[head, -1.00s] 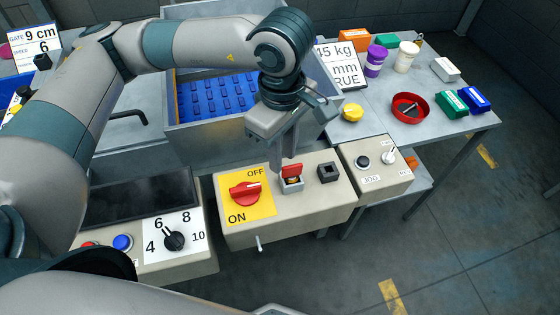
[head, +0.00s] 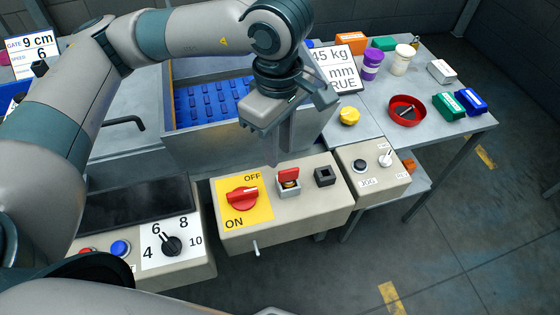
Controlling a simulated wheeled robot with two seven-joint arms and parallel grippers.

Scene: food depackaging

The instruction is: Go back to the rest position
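My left gripper (head: 276,160) hangs above the back edge of the control box (head: 300,212), pointing down, just behind the small switch with a raised red cover (head: 289,178). It appears clear of the switch and holds nothing that I can see. Its fingers are seen edge-on, so their opening cannot be made out. The red rotary knob (head: 242,197) sits on a yellow ON/OFF plate to its left. My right gripper is not in view.
A black square socket (head: 324,176) and a JOG box (head: 374,172) stand to the right. A speed dial (head: 172,243) and blue button (head: 120,248) are at lower left. A blue-belted trough (head: 205,103) lies behind. The table holds a red bowl (head: 420,121), jars and boxes.

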